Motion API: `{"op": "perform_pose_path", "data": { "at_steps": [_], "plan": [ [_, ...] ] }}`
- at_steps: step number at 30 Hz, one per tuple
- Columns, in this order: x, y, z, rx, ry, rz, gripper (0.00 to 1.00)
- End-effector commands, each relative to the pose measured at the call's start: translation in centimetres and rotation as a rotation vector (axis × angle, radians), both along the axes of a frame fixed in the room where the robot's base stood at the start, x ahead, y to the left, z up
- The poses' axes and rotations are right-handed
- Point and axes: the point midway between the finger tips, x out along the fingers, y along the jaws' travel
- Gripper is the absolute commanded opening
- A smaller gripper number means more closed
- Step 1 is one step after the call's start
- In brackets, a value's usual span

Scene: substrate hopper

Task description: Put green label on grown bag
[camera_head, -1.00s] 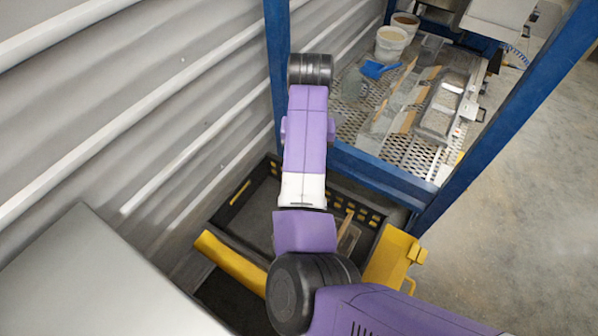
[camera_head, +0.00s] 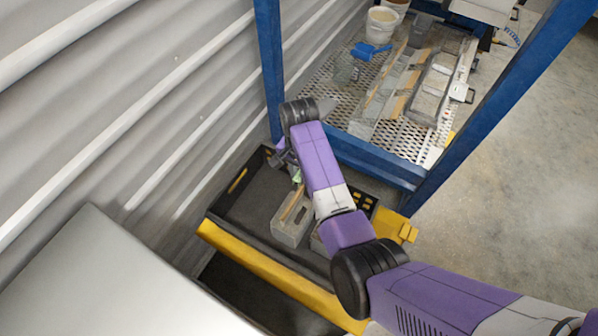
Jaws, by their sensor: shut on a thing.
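My gripper (camera_head: 284,157) is at the end of the purple arm, over the back left part of a black and yellow bin. It is small and partly hidden by my wrist. A small pale green piece, apparently the green label (camera_head: 297,177), shows just below it, and the gripper seems shut on it. A grey box (camera_head: 287,231) with a wooden strip stands in the bin below, partly behind my arm. I cannot tell for sure which thing is the grown bag; long clear packs with greyish contents (camera_head: 428,98) lie on the mesh shelf.
The bin (camera_head: 262,262) has a yellow front edge and a mostly bare dark floor at left. A blue-framed mesh shelf (camera_head: 405,135) stands behind it, with a white bucket (camera_head: 381,24) and a blue scoop (camera_head: 369,50). A ribbed wall is at left.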

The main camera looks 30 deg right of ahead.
Motion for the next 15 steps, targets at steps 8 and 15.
{"op": "perform_pose_path", "data": {
  "at_steps": [8,15],
  "plan": [
    [0.0,0.0,-2.5,0.000,0.000,0.001,0.00],
    [0.0,0.0,-4.5,0.000,0.000,0.002,0.00]
  ]
}}
